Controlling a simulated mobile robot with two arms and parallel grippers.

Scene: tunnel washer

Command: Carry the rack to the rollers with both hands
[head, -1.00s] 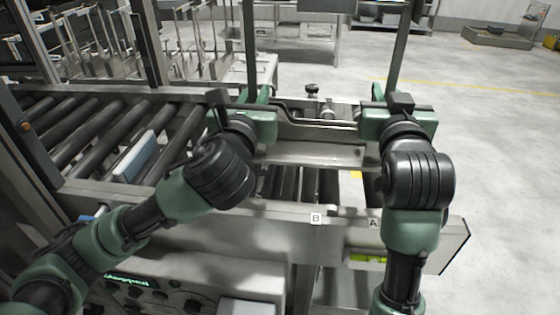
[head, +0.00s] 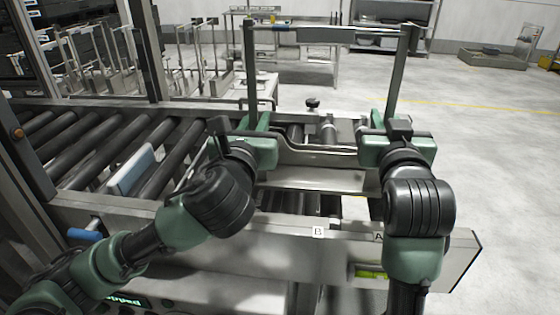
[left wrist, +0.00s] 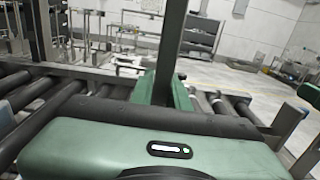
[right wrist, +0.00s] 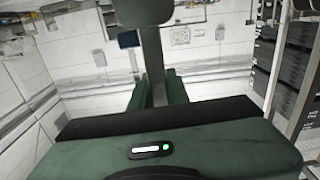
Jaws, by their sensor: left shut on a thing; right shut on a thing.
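The rack is a grey metal frame with a top bar (head: 320,29), two tall posts and a lower tray-like part (head: 310,179). My left gripper (head: 259,135) is shut on its left post, and my right gripper (head: 385,138) is shut on its right post. The rack is upright between my arms, over the right part of the conveyor. Dark rollers (head: 95,160) lie to the left, and more show beneath and behind the rack. Whether the rack touches the rollers cannot be told. Each wrist view shows a post between the green fingers.
The conveyor's front rail (head: 270,235) carries labels B (head: 318,232) and A. A pale blue-white piece (head: 133,170) stands among the left rollers. A machine frame (head: 25,170) rises at the left. Open floor (head: 490,130) lies right; a table and shelves stand behind.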

